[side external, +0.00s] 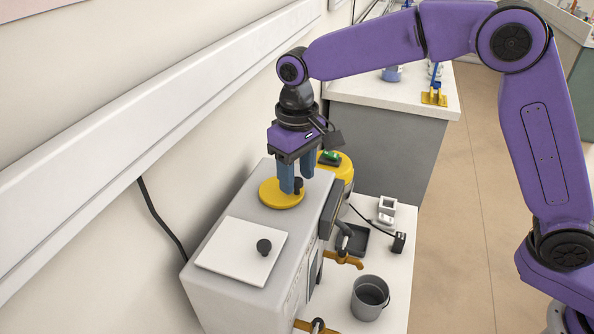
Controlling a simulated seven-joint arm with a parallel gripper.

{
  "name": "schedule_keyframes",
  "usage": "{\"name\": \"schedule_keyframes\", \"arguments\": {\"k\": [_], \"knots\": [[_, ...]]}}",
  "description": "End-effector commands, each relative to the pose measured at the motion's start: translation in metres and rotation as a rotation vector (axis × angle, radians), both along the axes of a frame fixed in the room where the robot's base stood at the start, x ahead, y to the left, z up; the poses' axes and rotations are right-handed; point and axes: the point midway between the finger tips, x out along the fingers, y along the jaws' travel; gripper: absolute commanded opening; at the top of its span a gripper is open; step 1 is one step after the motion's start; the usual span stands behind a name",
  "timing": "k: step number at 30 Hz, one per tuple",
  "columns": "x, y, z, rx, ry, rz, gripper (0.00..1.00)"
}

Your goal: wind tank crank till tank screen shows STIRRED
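The tank (215,279) is a pale grey box along the wall. On its top is the crank, a yellow disc (277,199) with a small black knob (298,186) near its right edge. My gripper (297,184) points down over the disc, its two blue-grey fingers apart, with the knob between or just beside their tips. I cannot tell whether they press on it. A dark panel (333,208) on the tank's front may be the screen; its face is turned away and no text can be read.
Brass taps (344,260) stick out of the front, near a grey bucket (370,298). A yellow round object (340,167) stands behind the crank. A black plug-like item (398,242) lies on the white counter.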

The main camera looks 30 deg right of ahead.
Motion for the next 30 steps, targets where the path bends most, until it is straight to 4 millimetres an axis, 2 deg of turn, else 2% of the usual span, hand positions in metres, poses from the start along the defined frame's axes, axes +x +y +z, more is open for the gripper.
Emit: {"name": "schedule_keyframes", "arguments": {"k": [5,8,21,30], "knots": [[0.000,0.000,0.004,0.001,-0.002,0.000,0.49],[0.001,0.001,0.014,0.002,-0.003,0.000,0.49],[0.001,0.001,0.100,0.003,-0.004,0.001,0.49],[0.001,0.000,0.145,0.002,-0.003,0.000,0.49]]}}
